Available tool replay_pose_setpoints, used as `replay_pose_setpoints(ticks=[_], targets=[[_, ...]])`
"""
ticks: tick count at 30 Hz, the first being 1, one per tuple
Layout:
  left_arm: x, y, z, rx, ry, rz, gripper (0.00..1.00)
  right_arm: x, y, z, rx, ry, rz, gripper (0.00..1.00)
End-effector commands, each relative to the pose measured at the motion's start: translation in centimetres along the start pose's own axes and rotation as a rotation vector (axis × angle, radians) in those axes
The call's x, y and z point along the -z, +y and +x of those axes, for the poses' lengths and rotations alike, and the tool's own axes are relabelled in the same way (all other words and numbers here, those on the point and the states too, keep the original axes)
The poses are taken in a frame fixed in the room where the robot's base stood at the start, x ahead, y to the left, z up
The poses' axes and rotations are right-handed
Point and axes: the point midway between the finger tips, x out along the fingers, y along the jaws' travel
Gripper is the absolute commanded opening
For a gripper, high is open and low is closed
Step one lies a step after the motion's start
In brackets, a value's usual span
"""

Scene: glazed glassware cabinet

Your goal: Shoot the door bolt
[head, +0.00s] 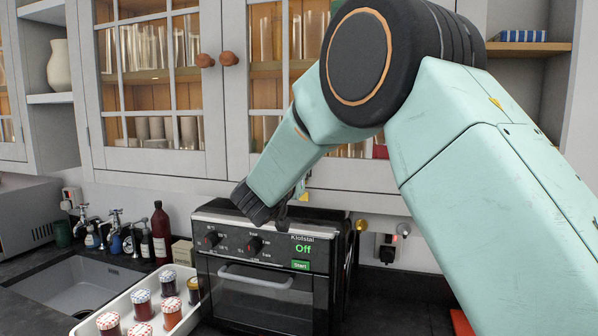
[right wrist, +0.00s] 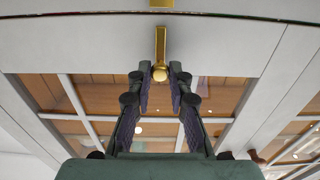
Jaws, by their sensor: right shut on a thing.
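The door bolt (right wrist: 160,45) is a brass bar with a round knob on the pale frame of a glazed cabinet door (right wrist: 225,50), in the right wrist view. A brass piece (right wrist: 161,3) sits in line with it across the door's edge, with a gap between the two. My right gripper (right wrist: 159,78) has its fingers on either side of the knob and is shut on it. In the head view my right arm reaches to the lower edge of the cabinet doors (head: 237,120) and hides most of the gripper and the bolt. My left gripper is not in view.
A black oven (head: 262,290) stands on the counter below the doors. A white tray (head: 85,326) with several jars is to its left, by a sink (head: 75,284) and bottles. Two round wooden knobs (head: 229,59) are on the doors. Glassware stands behind the panes.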

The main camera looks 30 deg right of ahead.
Motion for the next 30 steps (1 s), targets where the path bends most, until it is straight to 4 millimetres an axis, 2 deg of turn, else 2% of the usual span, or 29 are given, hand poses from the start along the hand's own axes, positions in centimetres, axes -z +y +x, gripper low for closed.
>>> replay_pose_setpoints(ticks=[4, 9, 17, 18, 25, 30], targets=[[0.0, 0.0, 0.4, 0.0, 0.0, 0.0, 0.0, -1.0, 0.0, 0.0, 0.0, -0.001, -0.003, 0.0], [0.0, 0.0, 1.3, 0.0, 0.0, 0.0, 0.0, -3.5, 0.0, 0.0, 0.0, -0.003, -0.004, 0.0], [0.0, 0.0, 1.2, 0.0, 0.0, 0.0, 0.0, -4.1, 0.1, -0.1, 0.0, -0.015, -0.006, 0.0], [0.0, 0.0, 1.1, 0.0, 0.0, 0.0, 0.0, -4.1, 0.1, -0.1, 0.0, -0.016, -0.006, 0.22], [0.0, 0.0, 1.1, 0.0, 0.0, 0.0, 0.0, -3.7, 0.0, 0.0, 0.0, -0.008, -0.003, 0.41], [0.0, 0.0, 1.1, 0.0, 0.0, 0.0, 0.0, -3.4, 0.0, 0.0, 0.0, -0.004, -0.002, 0.42]])
